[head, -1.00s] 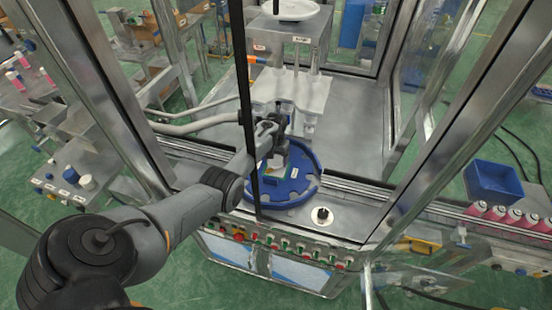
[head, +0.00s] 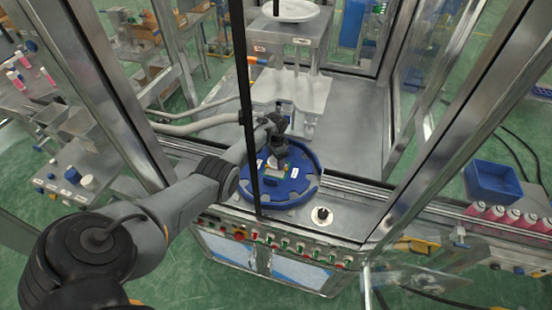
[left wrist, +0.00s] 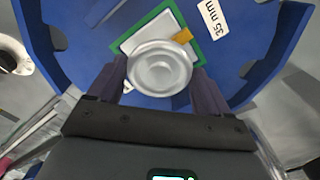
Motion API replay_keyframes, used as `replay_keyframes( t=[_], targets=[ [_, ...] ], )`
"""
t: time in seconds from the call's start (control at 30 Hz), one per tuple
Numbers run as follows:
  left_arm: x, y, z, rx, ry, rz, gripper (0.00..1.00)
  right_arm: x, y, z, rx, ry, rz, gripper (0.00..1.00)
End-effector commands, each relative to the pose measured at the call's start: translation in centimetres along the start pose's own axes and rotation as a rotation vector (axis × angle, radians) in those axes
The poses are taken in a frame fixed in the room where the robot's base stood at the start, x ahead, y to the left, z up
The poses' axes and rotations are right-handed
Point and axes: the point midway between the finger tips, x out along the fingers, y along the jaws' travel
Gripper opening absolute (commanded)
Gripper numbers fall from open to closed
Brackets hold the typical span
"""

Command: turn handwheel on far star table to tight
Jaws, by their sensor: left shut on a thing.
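The blue star table (head: 292,190) is a round notched disc inside the framed machine in the head view. In the left wrist view it (left wrist: 232,72) fills the top and carries a white label reading 35 mm. A round silver handwheel (left wrist: 160,68) sits over its middle, above a green-edged plate. My left gripper (left wrist: 160,85) has one dark finger on each side of the handwheel and is shut on it. In the head view my left gripper (head: 279,155) points down at the table's centre and mostly hides the handwheel. My right gripper is not in view.
A dark upright frame post (head: 254,130) stands close beside my left forearm. Behind the star table is a metal press stand (head: 290,45). A black-and-white knob (head: 322,215) stands on the deck front right. A blue bin (head: 493,182) and pink cans (head: 512,215) are at right.

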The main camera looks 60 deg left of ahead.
Motion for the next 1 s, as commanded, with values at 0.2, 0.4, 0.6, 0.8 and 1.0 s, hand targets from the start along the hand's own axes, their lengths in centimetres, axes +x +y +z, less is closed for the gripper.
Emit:
replay_keyframes(
  t=[0.2,0.4,0.6,0.8,1.0],
  targets=[
    [0.03,-0.05,0.04,0.086,0.000,0.000,0.48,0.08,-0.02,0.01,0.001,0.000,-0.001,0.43],
    [0.03,-0.05,0.02,0.117,0.000,-0.001,0.48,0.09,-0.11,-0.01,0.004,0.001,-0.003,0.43],
    [0.03,-0.03,0.01,0.123,0.000,0.000,0.48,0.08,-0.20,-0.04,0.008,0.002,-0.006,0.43],
    [0.03,-0.02,0.01,0.123,0.000,0.000,0.82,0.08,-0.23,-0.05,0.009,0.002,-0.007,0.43],
    [0.02,-0.02,0.01,0.121,0.000,0.000,1.00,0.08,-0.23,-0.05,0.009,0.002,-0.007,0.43]
  ],
)
